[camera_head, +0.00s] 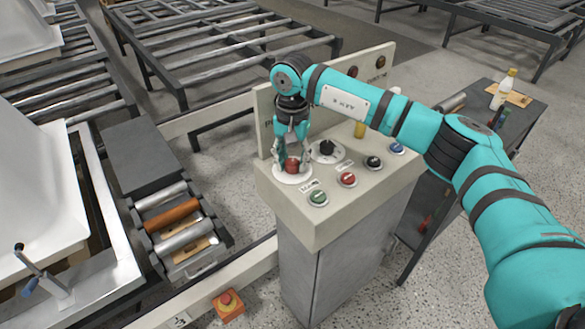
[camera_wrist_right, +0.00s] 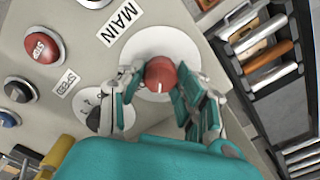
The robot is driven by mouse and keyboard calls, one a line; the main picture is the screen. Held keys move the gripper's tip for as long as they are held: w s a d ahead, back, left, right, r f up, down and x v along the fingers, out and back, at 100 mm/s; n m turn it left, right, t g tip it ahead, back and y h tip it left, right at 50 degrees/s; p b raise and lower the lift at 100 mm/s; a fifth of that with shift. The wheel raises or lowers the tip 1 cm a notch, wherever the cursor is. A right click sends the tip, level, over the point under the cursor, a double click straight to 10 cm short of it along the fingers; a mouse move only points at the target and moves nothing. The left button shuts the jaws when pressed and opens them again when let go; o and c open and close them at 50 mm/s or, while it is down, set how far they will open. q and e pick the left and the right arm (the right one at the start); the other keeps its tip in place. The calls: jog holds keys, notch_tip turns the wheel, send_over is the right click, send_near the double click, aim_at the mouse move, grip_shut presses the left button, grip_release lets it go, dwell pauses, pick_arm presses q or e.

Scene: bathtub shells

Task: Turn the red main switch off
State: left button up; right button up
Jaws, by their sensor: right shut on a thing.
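The red main switch (camera_head: 292,166) is a round red knob on a white disc at the left end of the control panel top (camera_head: 262,180). In the right wrist view the switch (camera_wrist_right: 160,74) shows a short white mark on its lower side, and a "MAIN" label lies beside its disc. My right gripper (camera_head: 291,160) points down over the switch, with its fingers on either side of the knob. In the wrist view the right gripper (camera_wrist_right: 158,84) is shut on the knob. My left gripper is not in view.
A black selector knob (camera_head: 326,147), a red stop button (camera_head: 347,179), a green button (camera_head: 318,198) and a blue button (camera_head: 397,147) share the panel. An orange emergency-stop box (camera_head: 228,304) sits below. A grey side table (camera_head: 490,115) with a bottle stands at right.

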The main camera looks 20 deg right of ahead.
aim_at(292, 162)
jog(key=n+b, duration=0.2)
jog(key=n, duration=0.2)
jog(key=shift+w+n, duration=0.1)
jog(key=shift+n, duration=0.2)
jog(key=shift+r+n+b, duration=0.15)
jog(key=shift+n+b, duration=0.55)
jog(key=shift+n, duration=1.3)
jog(key=o, duration=1.1)
jog(key=shift+o, duration=0.2)
notch_tip(292, 162, up, 12)
